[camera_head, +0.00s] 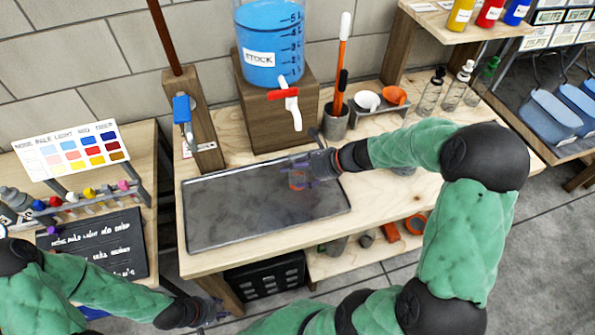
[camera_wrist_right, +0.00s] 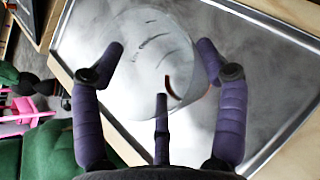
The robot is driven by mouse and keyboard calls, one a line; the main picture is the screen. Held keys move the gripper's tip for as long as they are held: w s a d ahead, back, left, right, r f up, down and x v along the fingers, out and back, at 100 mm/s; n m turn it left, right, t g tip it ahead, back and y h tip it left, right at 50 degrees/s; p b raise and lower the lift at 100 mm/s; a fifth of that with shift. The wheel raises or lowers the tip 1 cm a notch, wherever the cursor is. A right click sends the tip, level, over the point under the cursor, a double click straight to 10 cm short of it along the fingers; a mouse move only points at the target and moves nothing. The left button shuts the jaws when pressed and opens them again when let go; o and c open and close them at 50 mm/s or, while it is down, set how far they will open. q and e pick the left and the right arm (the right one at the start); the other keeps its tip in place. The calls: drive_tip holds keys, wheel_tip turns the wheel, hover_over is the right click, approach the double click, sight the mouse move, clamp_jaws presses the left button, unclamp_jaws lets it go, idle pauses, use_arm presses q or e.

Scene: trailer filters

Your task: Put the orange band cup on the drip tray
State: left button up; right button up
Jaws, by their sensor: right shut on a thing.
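The orange band cup (camera_head: 297,182) is a small clear cup over the right back part of the drip tray (camera_head: 225,215), a dark grey rimmed sheet on the wooden bench. My right gripper (camera_head: 302,170) is shut on the cup. In the right wrist view the clear cup (camera_wrist_right: 150,55) sits between the purple fingers (camera_wrist_right: 160,72), with part of its orange band showing. The tray surface (camera_wrist_right: 262,75) lies beneath it. Whether the cup touches the tray, I cannot tell. My left gripper (camera_head: 208,312) is low, in front of the bench and away from the cup; its fingers are too small to read.
A blue stock tank (camera_head: 270,45) with a red-handled tap (camera_head: 288,97) stands on a wooden block behind the tray. A metal pot with tools (camera_head: 335,122), small bowls (camera_head: 380,97) and glass bottles (camera_head: 432,92) stand to the right. The tray's left half is clear.

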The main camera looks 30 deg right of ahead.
drive_tip(key=shift+f, duration=0.2)
drive_tip(key=o, duration=1.1)
drive_tip(key=shift+r, duration=0.1)
drive_tip(key=shift+d+r, duration=0.1)
drive_tip(key=shift+r, duration=0.1)
drive_tip(key=p+v, duration=0.4)
drive_tip(key=v, duration=0.7)
drive_tip(key=shift+s+d+r, duration=0.2)
drive_tip(key=shift+s, duration=0.15)
